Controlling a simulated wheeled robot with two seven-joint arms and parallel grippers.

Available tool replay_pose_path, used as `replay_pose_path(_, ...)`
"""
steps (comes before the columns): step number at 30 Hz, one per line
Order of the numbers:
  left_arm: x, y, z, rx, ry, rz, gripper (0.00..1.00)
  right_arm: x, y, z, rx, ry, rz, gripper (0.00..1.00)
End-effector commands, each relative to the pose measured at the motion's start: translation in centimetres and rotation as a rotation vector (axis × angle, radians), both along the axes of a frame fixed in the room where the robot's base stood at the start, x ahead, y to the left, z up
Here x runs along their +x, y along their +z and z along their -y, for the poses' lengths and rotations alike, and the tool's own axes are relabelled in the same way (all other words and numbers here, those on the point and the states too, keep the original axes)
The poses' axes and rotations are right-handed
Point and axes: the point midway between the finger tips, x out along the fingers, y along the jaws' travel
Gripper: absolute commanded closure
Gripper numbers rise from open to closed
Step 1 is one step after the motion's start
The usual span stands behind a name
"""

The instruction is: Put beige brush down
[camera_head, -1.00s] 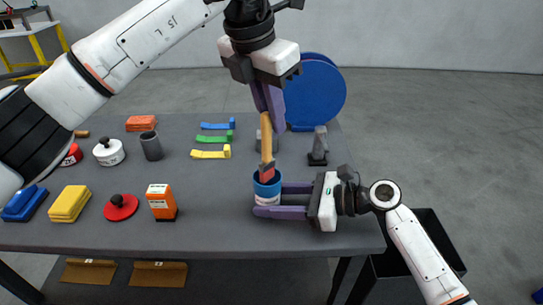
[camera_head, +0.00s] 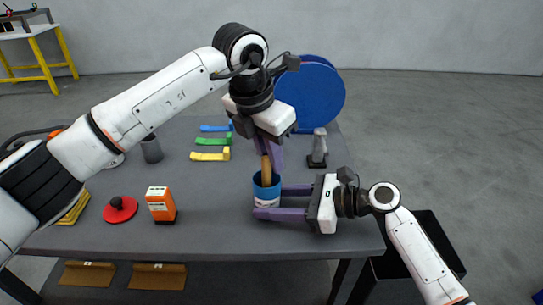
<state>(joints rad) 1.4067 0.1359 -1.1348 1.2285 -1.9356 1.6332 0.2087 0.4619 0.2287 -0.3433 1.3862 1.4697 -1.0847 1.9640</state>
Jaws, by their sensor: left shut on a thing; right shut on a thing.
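The beige brush (camera_head: 266,171) has a wooden-coloured handle and stands roughly upright with its lower end inside a blue cup (camera_head: 266,190). My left gripper (camera_head: 268,152) points down above the cup and is shut on the brush's upper handle. The brush head is hidden inside the cup. My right gripper (camera_head: 283,202) comes in from the right and is shut on the cup, whose lower part is white. The cup is at the front of the grey table (camera_head: 220,225).
An orange box (camera_head: 160,203) and a red round lid-like object (camera_head: 120,209) lie left of the cup. Yellow (camera_head: 210,155), green (camera_head: 213,140) and blue (camera_head: 215,127) handled tools lie behind. A grey clamp-like stand (camera_head: 318,150) and blue discs (camera_head: 312,93) are at the back right.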

Motion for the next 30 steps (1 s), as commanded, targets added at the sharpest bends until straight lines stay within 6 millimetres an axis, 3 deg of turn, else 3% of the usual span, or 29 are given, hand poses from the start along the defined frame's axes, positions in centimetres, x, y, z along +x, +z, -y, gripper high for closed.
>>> replay_pose_path(1, 0.0, -0.1, 0.0, 0.001, 0.000, -0.001, 0.85, 0.0, 0.0, 0.0, 0.001, 0.000, 0.000, 0.70)
replay_pose_path(4, 0.0, -0.1, 0.0, 0.001, 0.000, -0.001, 0.69, 0.0, 0.0, 0.0, 0.001, 0.000, 0.000, 0.70)
replay_pose_path(16, -0.1, 0.8, -0.1, 0.001, 0.000, 0.001, 0.69, 0.0, 0.0, 0.0, 0.001, 0.000, 0.000, 0.70)
replay_pose_path(30, -1.8, 9.6, -1.8, 0.000, 0.001, 0.003, 0.69, 0.0, 0.0, 0.0, 0.001, 0.000, 0.000, 0.70)
